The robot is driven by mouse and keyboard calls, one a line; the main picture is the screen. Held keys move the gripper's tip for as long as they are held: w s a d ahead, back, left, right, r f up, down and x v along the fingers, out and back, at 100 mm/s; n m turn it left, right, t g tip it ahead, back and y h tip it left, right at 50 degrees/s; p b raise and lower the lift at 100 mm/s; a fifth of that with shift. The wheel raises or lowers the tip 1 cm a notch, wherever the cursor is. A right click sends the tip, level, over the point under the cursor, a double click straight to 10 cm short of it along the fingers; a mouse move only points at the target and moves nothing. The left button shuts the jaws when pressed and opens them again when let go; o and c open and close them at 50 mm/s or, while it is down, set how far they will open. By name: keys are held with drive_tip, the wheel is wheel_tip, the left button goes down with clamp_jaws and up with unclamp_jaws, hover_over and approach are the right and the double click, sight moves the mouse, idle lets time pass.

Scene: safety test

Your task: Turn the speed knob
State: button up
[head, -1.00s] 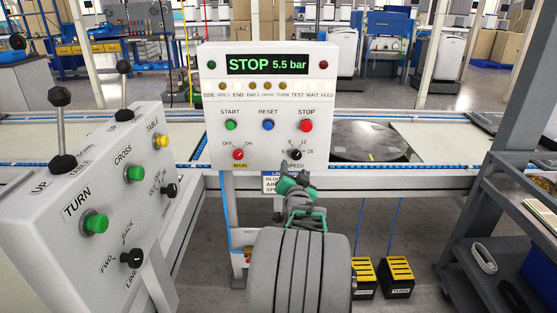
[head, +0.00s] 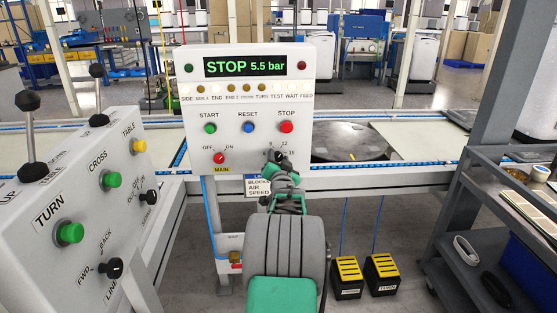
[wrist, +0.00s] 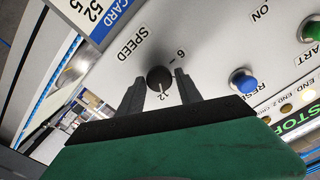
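The speed knob is a small black round knob at the lower right of the white control panel (head: 240,108). In the head view it is mostly hidden behind my gripper (head: 279,163). In the wrist view the speed knob (wrist: 157,76) shows clearly, with a pale pointer line toward the 12 mark. My gripper (wrist: 160,80) has its two dark fingers apart, one on each side of the knob. The fingertips are close to its sides; I cannot tell whether they touch it. The panel display reads STOP 5.5 bar.
The red main switch (head: 219,158) and the green, blue and red buttons sit near the knob. A slanted console (head: 75,205) with levers stands at left. Two yellow-black pedals (head: 347,275) lie on the floor. A grey cart (head: 480,240) is at right.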

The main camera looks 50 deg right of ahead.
clamp_jaws()
drive_tip(key=shift+f+n+b, duration=0.15)
drive_tip(key=shift+n+b, duration=0.15)
drive_tip(key=shift+b, duration=0.45)
drive_tip(key=n+b, duration=0.4)
drive_tip(key=shift+f, duration=0.15)
drive_tip(key=n+b, duration=0.4)
drive_tip(key=shift+w+n, duration=0.1)
drive_tip(key=shift+n, duration=0.2)
drive_tip(key=shift+a+r+n+b, duration=0.1)
drive_tip(key=shift+r+n+b, duration=0.1)
drive_tip(key=shift+n+b, duration=0.9)
drive_tip(key=shift+n, duration=0.3)
